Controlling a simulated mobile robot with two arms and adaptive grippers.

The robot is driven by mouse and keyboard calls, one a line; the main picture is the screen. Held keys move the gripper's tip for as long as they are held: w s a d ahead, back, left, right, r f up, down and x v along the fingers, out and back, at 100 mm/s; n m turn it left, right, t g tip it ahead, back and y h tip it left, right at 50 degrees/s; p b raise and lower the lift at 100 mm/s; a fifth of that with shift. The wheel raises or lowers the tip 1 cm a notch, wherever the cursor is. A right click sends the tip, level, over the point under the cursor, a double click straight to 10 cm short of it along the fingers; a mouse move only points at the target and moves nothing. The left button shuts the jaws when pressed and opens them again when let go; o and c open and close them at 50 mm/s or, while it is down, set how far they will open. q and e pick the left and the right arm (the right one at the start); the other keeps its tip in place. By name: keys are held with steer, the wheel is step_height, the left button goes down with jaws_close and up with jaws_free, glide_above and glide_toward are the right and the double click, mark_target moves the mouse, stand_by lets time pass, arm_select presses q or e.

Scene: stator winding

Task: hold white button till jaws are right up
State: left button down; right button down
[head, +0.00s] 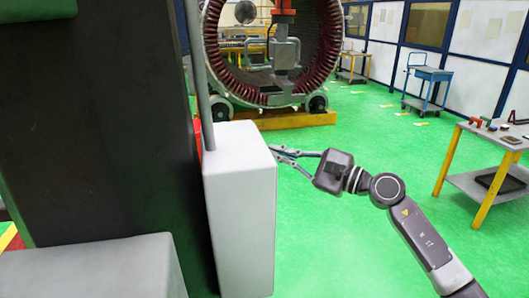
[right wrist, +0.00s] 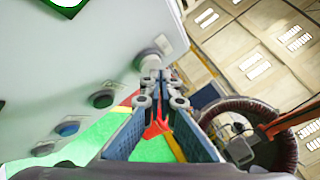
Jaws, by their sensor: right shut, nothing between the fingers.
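The white control box (head: 240,200) stands left of centre in the head view, and its button face is turned away there. In the right wrist view that face (right wrist: 95,50) carries a column of buttons: a whitish button (right wrist: 148,58), a black one (right wrist: 103,98), a blue one (right wrist: 67,128) and another dark one (right wrist: 42,148). My right gripper (head: 279,154) is shut and empty, its tips (right wrist: 150,78) at the whitish button; I cannot tell whether they touch it. A grey jaw-like unit (head: 287,54) hangs inside the stator ring (head: 330,50). My left gripper is not in view.
A dark column stands left of the box. A yellow-legged table (head: 470,140) with small items is at right, and a blue cart (head: 425,85) is farther back. The green floor (head: 350,240) between is clear.

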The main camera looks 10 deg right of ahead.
steer(key=shift+a, duration=0.45)
stand_by(2.3)
stand_by(3.3)
steer(key=shift+d+b, duration=0.85)
steer(key=shift+b, duration=0.1)
steer(key=d+b, duration=0.5)
steer(key=shift+w, duration=0.1)
